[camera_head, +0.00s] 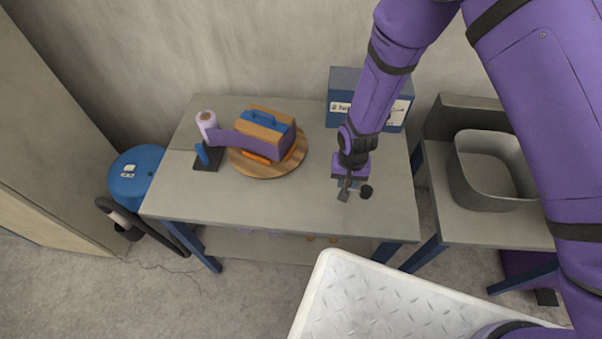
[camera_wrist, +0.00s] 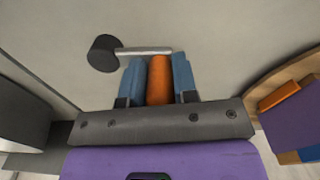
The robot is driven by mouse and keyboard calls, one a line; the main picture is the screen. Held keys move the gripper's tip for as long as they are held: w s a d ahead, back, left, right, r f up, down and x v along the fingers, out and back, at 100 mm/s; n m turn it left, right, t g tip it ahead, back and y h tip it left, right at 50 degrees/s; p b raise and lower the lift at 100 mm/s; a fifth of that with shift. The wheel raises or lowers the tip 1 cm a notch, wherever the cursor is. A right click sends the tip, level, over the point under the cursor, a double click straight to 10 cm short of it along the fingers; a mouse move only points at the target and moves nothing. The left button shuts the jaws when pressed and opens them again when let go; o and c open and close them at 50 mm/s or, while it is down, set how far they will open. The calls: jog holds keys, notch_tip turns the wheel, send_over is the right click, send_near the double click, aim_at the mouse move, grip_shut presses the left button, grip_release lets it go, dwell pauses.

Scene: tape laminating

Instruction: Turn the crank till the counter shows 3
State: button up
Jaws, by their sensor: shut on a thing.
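My gripper (camera_head: 347,187) is over the right front of the grey table. In the wrist view its blue fingertips (camera_wrist: 159,82) are shut on the crank's orange handle (camera_wrist: 159,80). The crank's grey arm (camera_wrist: 143,50) runs from there to a round black hub (camera_wrist: 103,54); the hub also shows beside my gripper in the head view (camera_head: 366,192). The blue counter box (camera_head: 343,82) stands at the table's back right. Its label (camera_head: 339,108) seems to begin with "2", the rest hidden by my arm. A white dial (camera_head: 399,111) is partly visible.
A purple-taped wooden block (camera_head: 266,144) sits on a round wooden turntable (camera_head: 238,164) left of centre. Purple tape runs to a roll on a stand (camera_head: 207,122). A grey basin (camera_head: 492,190) stands on a side table at right. The table's middle front is clear.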

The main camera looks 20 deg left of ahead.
jog(key=shift+s, duration=0.45)
jog(key=shift+d, duration=0.1)
jog(key=shift+s+d, duration=0.4)
jog(key=shift+s, duration=0.3)
jog(key=shift+s+d, duration=0.35)
jog(key=shift+s, duration=0.35)
jog(key=o, duration=1.8)
jog(key=shift+c, duration=0.2)
jog(key=shift+r, duration=0.1)
notch_tip(320, 180, up, 10)
